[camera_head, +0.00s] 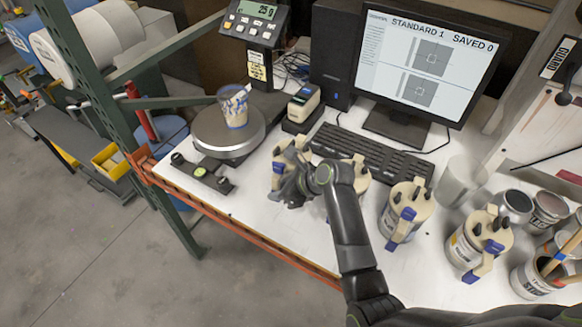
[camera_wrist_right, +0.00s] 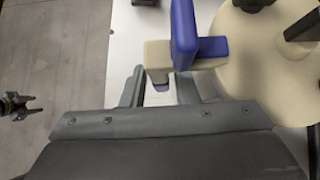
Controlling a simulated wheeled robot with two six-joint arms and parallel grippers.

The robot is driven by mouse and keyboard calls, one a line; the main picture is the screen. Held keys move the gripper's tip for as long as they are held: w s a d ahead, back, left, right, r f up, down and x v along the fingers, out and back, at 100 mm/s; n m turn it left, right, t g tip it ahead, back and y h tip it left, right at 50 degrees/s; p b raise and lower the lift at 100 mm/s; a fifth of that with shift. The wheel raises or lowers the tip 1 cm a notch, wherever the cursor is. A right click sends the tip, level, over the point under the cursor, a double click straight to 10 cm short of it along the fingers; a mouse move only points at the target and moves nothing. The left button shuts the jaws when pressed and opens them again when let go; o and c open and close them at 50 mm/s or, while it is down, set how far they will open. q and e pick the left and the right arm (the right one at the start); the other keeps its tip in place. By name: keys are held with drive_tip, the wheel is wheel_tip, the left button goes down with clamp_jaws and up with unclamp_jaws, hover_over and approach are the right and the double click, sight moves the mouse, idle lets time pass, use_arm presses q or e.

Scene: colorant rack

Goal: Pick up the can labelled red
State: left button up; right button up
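Several cream-lidded cans with blue handles stand in a row on the white table; I cannot read a red label on any. My right gripper (camera_head: 290,190) is at the leftmost can (camera_head: 279,178), covering part of it. In the right wrist view my right gripper (camera_wrist_right: 163,92) has its fingers apart, with the blue and cream handle (camera_wrist_right: 185,45) in front of and between them. Contact is not clear. The can's cream lid (camera_wrist_right: 262,60) is right of the fingers. A dark two-pronged gripper over the floor, seemingly my left gripper (camera_wrist_right: 30,106), appears with prongs apart.
Other cans (camera_head: 405,208) and (camera_head: 480,240) stand to the right, near a clear beaker (camera_head: 461,180). A scale (camera_head: 228,135) with a cup (camera_head: 234,106) is at left. The keyboard (camera_head: 370,153) and monitor (camera_head: 425,60) are behind. An orange edge (camera_head: 245,225) borders the table front.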

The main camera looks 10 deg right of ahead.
clamp_jaws()
idle(1.3)
drive_tip(key=shift+w+r, duration=0.1)
drive_tip(key=shift+r, duration=0.05)
